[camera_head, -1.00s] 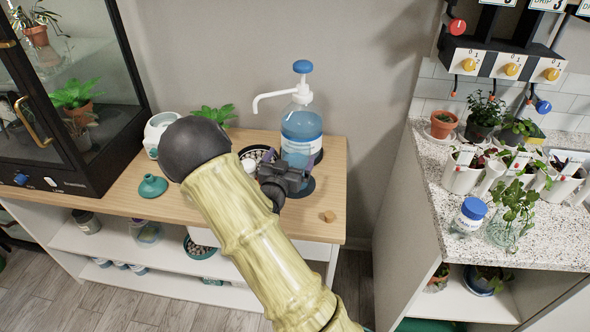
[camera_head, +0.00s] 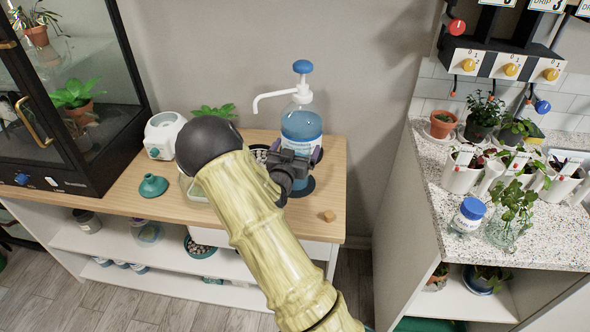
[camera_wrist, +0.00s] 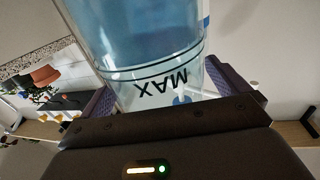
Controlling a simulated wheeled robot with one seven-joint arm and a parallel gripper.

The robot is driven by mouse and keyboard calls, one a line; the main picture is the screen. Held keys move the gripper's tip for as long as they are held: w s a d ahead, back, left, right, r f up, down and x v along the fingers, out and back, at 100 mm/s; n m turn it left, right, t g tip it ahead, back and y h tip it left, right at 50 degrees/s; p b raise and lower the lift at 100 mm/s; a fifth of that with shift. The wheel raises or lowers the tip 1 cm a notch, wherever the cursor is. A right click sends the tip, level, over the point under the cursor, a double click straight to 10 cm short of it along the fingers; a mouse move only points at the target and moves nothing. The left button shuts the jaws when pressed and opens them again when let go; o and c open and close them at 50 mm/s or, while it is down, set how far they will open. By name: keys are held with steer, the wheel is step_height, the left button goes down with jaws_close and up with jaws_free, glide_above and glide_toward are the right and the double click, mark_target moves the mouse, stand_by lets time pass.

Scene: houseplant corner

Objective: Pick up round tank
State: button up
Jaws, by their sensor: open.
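The round tank (camera_head: 300,122) is a clear bottle of blue liquid with a white pump spout and blue knob. It stands upright toward the back right of the wooden counter, on a dark round base. My gripper (camera_head: 318,155) is low at the tank's front, its fingers open. In the wrist view the tank (camera_wrist: 150,45) fills the space between the two purple-padded fingers of my gripper (camera_wrist: 170,88), with its "MAX" mark close to the palm. The tank's lower front is hidden behind my gripper in the head view.
A teal funnel (camera_head: 153,186), a white device (camera_head: 163,135) and a green plant (camera_head: 214,111) are on the counter (camera_head: 125,200) to the left. A speckled counter (camera_head: 450,195) with pots is further right.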

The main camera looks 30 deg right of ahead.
steer(key=shift+r, duration=0.1)
steer(key=c, duration=2)
step_height(320, 180, up, 10)
steer(key=shift+p, duration=0.3)
